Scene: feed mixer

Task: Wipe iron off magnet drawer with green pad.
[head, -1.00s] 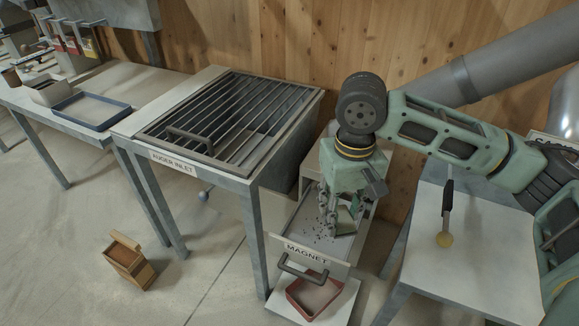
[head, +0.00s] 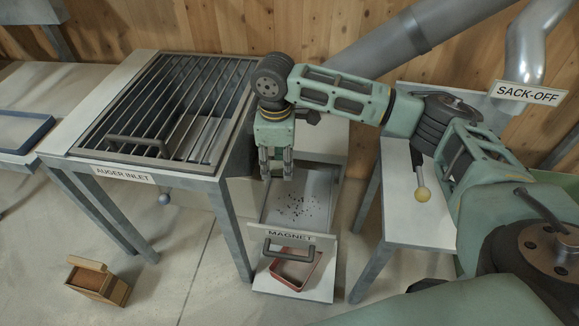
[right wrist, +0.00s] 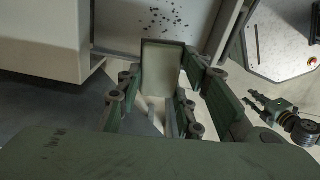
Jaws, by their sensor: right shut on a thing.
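The magnet drawer (head: 328,190) is pulled out, with its label and handle facing front. Dark iron bits (head: 302,208) lie scattered on its tray, and also show in the right wrist view (right wrist: 168,18). My right gripper (head: 275,176) is over the drawer's left, rear side, pointing down. In the right wrist view, it is shut on the green pad (right wrist: 160,72), whose pale face and green edge show between the fingers. The pad cannot be made out in the head view. What seems to be my left gripper (right wrist: 262,106) shows small in the right wrist view; its jaws are unclear.
A red tray (head: 297,272) stands below the drawer front. The auger inlet table (head: 205,187) with its grate is left of the drawer. A wooden box (head: 97,280) is on the floor.

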